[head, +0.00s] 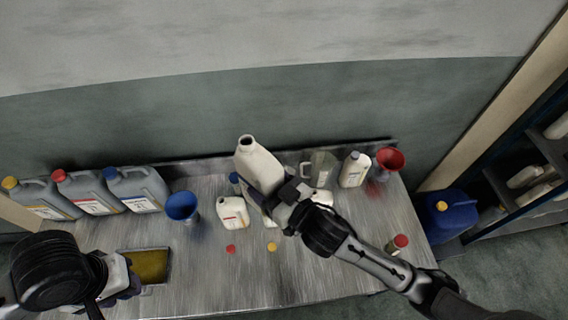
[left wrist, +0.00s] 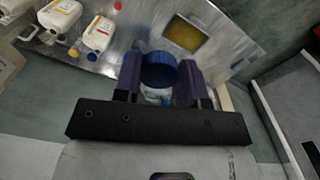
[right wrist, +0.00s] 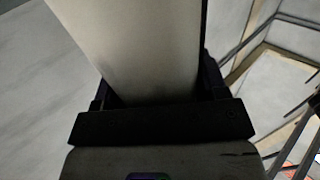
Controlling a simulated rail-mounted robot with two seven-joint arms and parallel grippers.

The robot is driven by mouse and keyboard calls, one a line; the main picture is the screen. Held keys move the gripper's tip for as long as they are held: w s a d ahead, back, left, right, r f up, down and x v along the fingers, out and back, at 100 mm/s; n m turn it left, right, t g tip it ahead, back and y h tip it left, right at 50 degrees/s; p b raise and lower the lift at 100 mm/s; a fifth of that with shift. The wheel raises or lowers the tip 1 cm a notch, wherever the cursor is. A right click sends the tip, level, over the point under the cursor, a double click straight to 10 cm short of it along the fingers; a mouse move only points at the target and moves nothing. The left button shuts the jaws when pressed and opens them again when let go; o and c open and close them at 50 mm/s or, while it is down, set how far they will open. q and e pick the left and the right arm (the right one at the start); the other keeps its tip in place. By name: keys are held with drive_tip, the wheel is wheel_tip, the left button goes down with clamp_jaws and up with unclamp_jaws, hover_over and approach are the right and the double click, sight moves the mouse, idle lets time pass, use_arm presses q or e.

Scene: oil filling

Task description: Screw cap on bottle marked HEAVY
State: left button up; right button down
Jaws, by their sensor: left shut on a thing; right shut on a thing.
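A white bottle (head: 258,165) with a bare open neck is held up off the table, tilted, in the head view. My right gripper (head: 285,205) is shut on it, and in the right wrist view its pale side (right wrist: 140,45) fills the space between the fingers. No label marking HEAVY can be read. My left gripper (head: 128,284) is at the lower left of the head view, well apart from the bottle. In the left wrist view it is shut on a blue cap (left wrist: 158,72). A whitish thing shows just below the cap; I cannot tell what it is.
Several large grey jugs (head: 134,190) stand at the back left, beside a blue funnel (head: 181,206). Smaller white bottles (head: 232,213), a clear jug (head: 322,170) and a red funnel (head: 390,159) stand along the table. A red cap (head: 230,249), a yellow cap (head: 271,246) and an amber tray (head: 152,266) lie in front.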

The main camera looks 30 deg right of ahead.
drive_tip(key=a+f+n+g+y, duration=0.3)
drive_tip(key=a+f+n+y, duration=0.1)
drive_tip(key=a, duration=0.3)
drive_tip(key=shift+s+a+f+y, duration=0.25)
drive_tip(key=shift+a+f+y, duration=0.15)
drive_tip(key=shift+f+y, duration=0.45)
use_arm(q)
drive_tip(key=shift+w+r, duration=0.15)
drive_tip(key=shift+r, duration=0.05)
drive_tip(key=w+d+r+m, duration=0.1)
drive_tip(key=w+d+r, duration=0.2)
drive_tip(key=d+r, duration=0.45)
drive_tip(key=w+d+r+m, duration=0.25)
drive_tip(key=d+r, duration=0.25)
drive_tip(key=d, duration=0.6)
drive_tip(key=w+d+n, duration=0.3)
drive_tip(key=w+n, duration=0.2)
drive_tip(key=n, duration=0.5)
drive_tip(key=shift+w+d+f, duration=0.25)
drive_tip(key=shift+w+f, duration=0.05)
drive_tip(key=shift+f, duration=0.05)
use_arm(e)
drive_tip(key=shift+r, duration=0.1)
